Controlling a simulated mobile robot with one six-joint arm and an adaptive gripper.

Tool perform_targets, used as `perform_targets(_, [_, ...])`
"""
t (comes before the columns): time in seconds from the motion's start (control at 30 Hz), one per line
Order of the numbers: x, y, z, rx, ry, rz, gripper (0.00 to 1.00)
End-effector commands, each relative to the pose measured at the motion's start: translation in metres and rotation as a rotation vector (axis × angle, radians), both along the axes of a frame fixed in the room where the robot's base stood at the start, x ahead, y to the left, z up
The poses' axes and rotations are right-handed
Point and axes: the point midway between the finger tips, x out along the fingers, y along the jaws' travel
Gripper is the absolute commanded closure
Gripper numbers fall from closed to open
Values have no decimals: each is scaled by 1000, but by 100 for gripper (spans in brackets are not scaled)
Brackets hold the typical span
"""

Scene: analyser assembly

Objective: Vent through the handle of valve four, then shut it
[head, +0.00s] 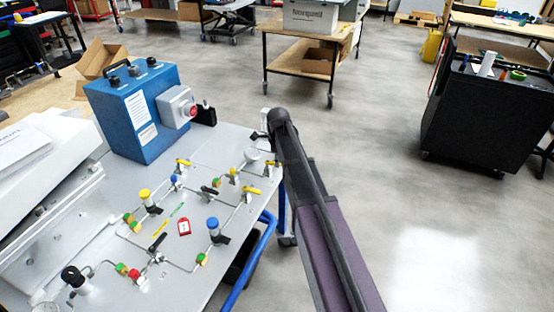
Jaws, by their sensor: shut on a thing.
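A grey panel (192,262) carries a tubing circuit with several valves. Yellow lever handles show at the upper left (183,163), in the middle (234,172) and at the right (252,190). A bit of yellow shows close beside my arm, partly covered by it. Black lever handles sit at the centre (210,191) and near the front (158,242). I cannot read any number, so I cannot tell which is valve four. My dark arm reaches up to the panel's right edge. The jaws at its end are hidden behind the arm, so what they touch does not show.
A blue box (138,112) with a red button stands at the back of the panel. A round gauge (252,155) sits near my arm. Open floor lies right, before a black cabinet (480,112).

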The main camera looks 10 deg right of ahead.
Motion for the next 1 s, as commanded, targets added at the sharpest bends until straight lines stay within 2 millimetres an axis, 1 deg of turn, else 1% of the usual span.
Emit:
perform_targets(0.03, [0, 3, 0, 5, -4, -28, 100])
perform_targets(0.3, [-2, 5, 0, 6, -4, -138, 100])
perform_targets(0.8, [-2, 6, 0, 6, -6, -160, 100])
perform_targets(0.83, [-2, 6, 0, 6, -6, -160, 68])
perform_targets(0.87, [-2, 6, 0, 6, -6, -160, 60])
perform_targets(0.9, [-2, 6, 0, 6, -6, -160, 48])
perform_targets(0.93, [-2, 6, 0, 5, -6, -160, 43])
perform_targets(1.0, [-3, 5, 0, 3, -4, -160, 43])
